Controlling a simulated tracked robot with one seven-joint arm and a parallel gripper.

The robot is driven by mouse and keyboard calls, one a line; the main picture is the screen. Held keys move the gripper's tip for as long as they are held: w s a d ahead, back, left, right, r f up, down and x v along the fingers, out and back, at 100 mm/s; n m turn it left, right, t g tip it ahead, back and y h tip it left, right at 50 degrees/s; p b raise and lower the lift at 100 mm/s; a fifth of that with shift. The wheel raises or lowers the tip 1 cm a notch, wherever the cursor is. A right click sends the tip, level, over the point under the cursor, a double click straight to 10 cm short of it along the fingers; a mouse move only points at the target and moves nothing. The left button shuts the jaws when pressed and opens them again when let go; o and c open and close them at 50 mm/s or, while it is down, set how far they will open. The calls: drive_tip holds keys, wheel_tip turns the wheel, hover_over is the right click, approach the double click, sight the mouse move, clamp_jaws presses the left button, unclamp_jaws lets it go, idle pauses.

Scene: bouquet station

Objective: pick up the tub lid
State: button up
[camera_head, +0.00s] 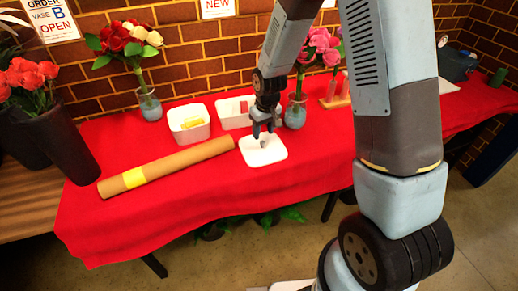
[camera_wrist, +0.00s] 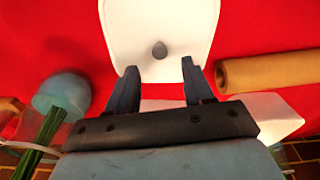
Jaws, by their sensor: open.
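The tub lid (camera_head: 263,152) is a white, rounded-square plate lying flat on the red tablecloth, in front of the white tubs. A small grey knob (camera_wrist: 160,50) stands at its middle. My gripper (camera_head: 264,132) is over the lid, pointing down. In the wrist view my gripper (camera_wrist: 156,75) has its two fingers apart with nothing between them. The lid (camera_wrist: 190,20) reaches past the fingertips, and the knob lies just beyond them, between their lines. I cannot tell the exact height of the fingers above the lid.
A brown cardboard tube (camera_head: 170,168) with a yellow band lies to the left. Flower vases (camera_head: 149,106) (camera_head: 295,112) stand near the wall. Red cloth in front of the lid is clear.

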sight(263, 143)
wheel_tip(263, 143, down, 4)
drive_tip(key=shift+s+r, duration=0.15)
drive_tip(key=shift+r, duration=0.05)
drive_tip(key=shift+a+f, duration=0.1)
drive_tip(key=shift+f, duration=0.75)
clamp_jaws()
